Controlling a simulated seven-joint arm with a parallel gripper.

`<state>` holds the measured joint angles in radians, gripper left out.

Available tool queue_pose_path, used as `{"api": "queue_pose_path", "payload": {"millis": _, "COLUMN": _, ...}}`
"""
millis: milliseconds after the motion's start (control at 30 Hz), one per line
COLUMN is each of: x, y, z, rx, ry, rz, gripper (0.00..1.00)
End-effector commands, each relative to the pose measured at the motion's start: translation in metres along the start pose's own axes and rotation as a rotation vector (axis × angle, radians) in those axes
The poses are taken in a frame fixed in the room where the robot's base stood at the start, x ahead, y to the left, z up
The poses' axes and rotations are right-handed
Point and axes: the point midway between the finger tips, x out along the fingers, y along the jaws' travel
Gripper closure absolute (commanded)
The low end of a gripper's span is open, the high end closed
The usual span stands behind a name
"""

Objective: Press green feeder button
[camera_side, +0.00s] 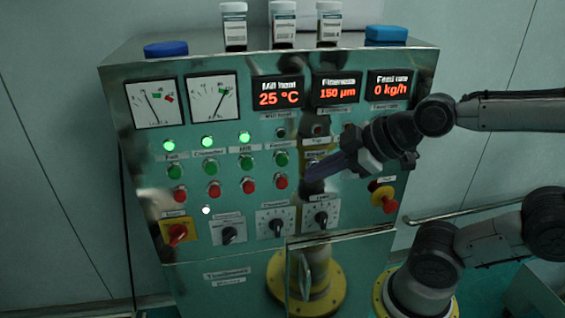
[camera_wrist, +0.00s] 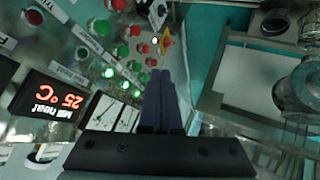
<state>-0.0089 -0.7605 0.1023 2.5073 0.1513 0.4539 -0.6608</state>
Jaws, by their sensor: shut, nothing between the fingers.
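The green feeder button (camera_side: 281,158) is the rightmost green button of the row on the machine's front panel, above a red button (camera_side: 281,182). The lamp (camera_side: 281,133) above it is dark. In the wrist view the green feeder button (camera_wrist: 101,27) appears at the upper left, apart from my fingertips. My gripper (camera_side: 306,181) is shut and empty. Its fingertips point left toward the panel, a little right of and below the feeder button in the side view. In the wrist view its fingers (camera_wrist: 161,73) are together. I cannot tell the exact gap to the panel.
Three lit green lamps (camera_side: 207,141) mark the other columns. Dials (camera_side: 275,222), a yellow-backed red emergency stop (camera_side: 384,198) and a red switch (camera_side: 177,233) are nearby. Jars (camera_side: 283,25) stand on top. The feed rate display (camera_side: 390,86) reads 0 kg/h.

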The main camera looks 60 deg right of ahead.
Motion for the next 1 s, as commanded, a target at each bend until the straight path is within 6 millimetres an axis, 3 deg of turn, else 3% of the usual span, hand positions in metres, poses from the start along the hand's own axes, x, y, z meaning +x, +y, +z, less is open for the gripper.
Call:
{"api": "queue_pose_path", "payload": {"millis": 200, "x": 0.025, "y": 0.009, "z": -0.018, "rx": -0.267, "ry": 0.138, "rz": 0.107, "gripper": 1.00}}
{"api": "queue_pose_path", "payload": {"millis": 333, "x": 0.040, "y": 0.017, "z": -0.018, "rx": -0.417, "ry": 0.174, "rz": 0.205, "gripper": 1.00}}
{"api": "queue_pose_path", "payload": {"millis": 567, "x": 0.065, "y": 0.026, "z": 0.009, "rx": -0.631, "ry": 0.125, "rz": 0.365, "gripper": 1.00}}
{"api": "queue_pose_path", "payload": {"millis": 767, "x": 0.082, "y": 0.014, "z": 0.039, "rx": -0.661, "ry": 0.073, "rz": 0.357, "gripper": 1.00}}
{"api": "queue_pose_path", "payload": {"millis": 1000, "x": 0.086, "y": 0.005, "z": 0.043, "rx": -0.675, "ry": 0.075, "rz": 0.330, "gripper": 1.00}}
